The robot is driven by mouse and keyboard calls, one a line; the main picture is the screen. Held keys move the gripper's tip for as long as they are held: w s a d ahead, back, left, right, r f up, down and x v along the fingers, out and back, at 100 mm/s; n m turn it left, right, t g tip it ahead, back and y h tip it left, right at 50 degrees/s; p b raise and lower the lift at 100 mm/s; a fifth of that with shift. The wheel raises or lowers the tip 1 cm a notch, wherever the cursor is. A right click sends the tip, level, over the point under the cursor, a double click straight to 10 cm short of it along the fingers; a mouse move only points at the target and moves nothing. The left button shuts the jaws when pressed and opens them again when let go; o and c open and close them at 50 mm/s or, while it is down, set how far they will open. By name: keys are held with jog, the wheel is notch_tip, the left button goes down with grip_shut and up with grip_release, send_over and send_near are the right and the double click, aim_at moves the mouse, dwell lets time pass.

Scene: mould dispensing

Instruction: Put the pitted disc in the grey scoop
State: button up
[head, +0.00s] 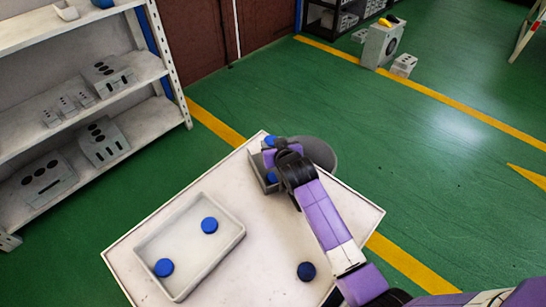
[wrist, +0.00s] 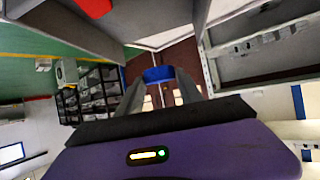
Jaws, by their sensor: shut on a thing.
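My gripper (head: 272,143) is at the far corner of the table, shut on a blue disc. The held disc (wrist: 158,74) shows between the fingertips in the wrist view, and its blue edge (head: 268,140) shows in the head view. I cannot make out pits on it. Just below my gripper in the head view is a small grey open container (head: 255,167), partly hidden by my arm, with another blue disc (head: 271,178) in it. A rounded grey vessel (head: 320,152) is right of my gripper. I cannot tell which of these is the scoop.
A pale tray (head: 236,238) on the white table (head: 128,247) holds two blue discs (head: 209,225) (head: 164,267). A darker blue disc (head: 306,271) lies on the table at the right. A shelf rack (head: 150,68) stands at the left. The tabletop between tray and dark disc is clear.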

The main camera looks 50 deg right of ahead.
jog(key=shift+f, duration=3.55)
jog(key=shift+f, duration=0.1)
jog(key=shift+f+b, duration=0.15)
jog(key=shift+b, duration=0.25)
jog(key=o, duration=1.4)
jog(key=shift+c, duration=0.2)
